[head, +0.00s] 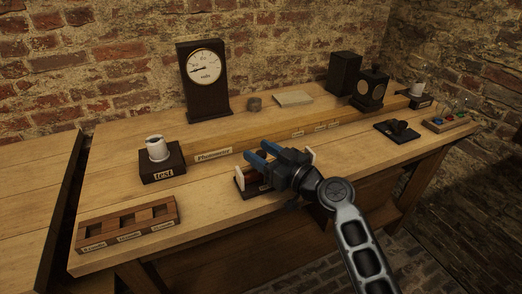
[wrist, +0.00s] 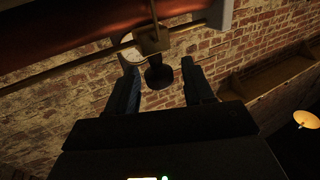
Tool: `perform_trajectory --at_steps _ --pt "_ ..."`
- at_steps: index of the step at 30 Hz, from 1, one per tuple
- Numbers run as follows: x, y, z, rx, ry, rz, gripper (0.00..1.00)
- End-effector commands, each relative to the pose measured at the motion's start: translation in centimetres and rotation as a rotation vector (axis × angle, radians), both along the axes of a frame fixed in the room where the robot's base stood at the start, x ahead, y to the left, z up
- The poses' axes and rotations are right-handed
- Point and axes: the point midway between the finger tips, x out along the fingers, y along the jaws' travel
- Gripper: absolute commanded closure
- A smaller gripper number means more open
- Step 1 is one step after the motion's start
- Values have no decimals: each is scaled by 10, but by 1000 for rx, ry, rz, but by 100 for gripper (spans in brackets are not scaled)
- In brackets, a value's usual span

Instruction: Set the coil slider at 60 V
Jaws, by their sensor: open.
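The coil (wrist: 75,30) is a reddish-brown cylinder across the top left of the wrist view, with a brass rod beside it. The slider (wrist: 151,40) is a brass block on that rod with a dark round knob (wrist: 158,75). My gripper (wrist: 159,66) is open, one finger on each side of the knob, with gaps showing; I cannot tell whether either touches it. In the head view my gripper (head: 257,151) is over the coil's stand (head: 241,184), hiding most of the coil and the slider. The tall dark meter (head: 206,100) has a white dial whose pointer leans left; its figures are too small to read.
A "test" block (head: 163,172) with a white cup stands left of the coil. A slotted wooden rack (head: 130,223) is at the front left. A long "Photometer" beam (head: 245,143) runs behind my gripper. A dark switch (head: 398,131) and lamp housings stand at right.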

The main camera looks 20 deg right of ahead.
Motion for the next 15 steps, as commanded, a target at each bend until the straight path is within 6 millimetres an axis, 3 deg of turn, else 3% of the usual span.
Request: perform_trajectory --at_steps 9,15 --pt "2 1 0 -1 0 0 49" --pt "2 1 0 -1 0 0 68"
